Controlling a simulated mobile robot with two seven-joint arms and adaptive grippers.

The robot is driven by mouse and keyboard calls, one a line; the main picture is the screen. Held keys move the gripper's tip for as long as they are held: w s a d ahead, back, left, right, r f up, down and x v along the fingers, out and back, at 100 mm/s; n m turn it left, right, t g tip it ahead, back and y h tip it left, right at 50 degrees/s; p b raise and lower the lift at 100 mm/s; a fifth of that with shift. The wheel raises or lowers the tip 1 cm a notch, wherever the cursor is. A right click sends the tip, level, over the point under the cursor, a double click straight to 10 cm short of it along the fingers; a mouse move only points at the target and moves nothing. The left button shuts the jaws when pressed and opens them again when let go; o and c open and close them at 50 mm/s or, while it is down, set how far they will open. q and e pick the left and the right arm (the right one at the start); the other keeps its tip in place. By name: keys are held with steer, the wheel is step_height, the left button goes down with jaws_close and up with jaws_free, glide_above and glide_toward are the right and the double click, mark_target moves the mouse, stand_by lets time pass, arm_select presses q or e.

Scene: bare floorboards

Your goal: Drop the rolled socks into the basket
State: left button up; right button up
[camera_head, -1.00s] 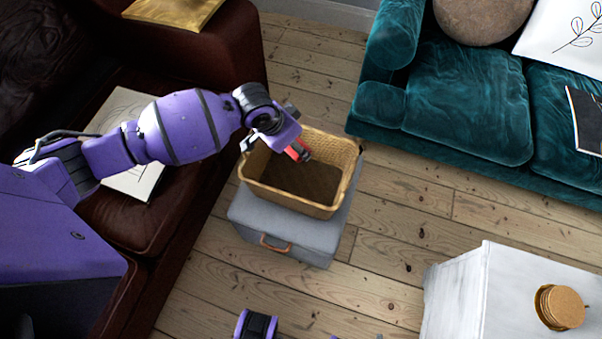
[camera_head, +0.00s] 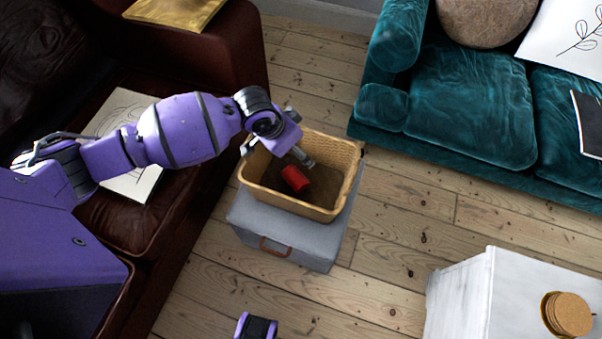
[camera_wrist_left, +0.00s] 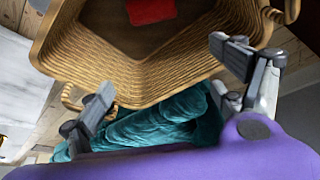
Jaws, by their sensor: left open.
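The rolled socks (camera_head: 296,179) are a small red bundle inside the wicker basket (camera_head: 345,160), apart from my gripper. They also show as a red patch on the basket's floor in the left wrist view (camera_wrist_left: 150,10). The tan basket (camera_wrist_left: 75,65) stands on a grey ottoman. My left gripper (camera_head: 277,154) is over the basket's left side. In the left wrist view its two fingers (camera_wrist_left: 168,82) are spread wide with nothing between them.
The grey ottoman (camera_head: 285,236) stands between a dark leather sofa (camera_head: 190,215) and a teal sofa (camera_head: 465,105). A white table (camera_head: 465,300) with round coasters (camera_head: 570,313) is at lower right. Bare floorboards (camera_head: 410,225) lie between them.

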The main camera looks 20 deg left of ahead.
arm_select(q)
steer(key=v, duration=1.1)
steer(key=shift+r, duration=0.35)
steer(key=shift+s+a, duration=0.1)
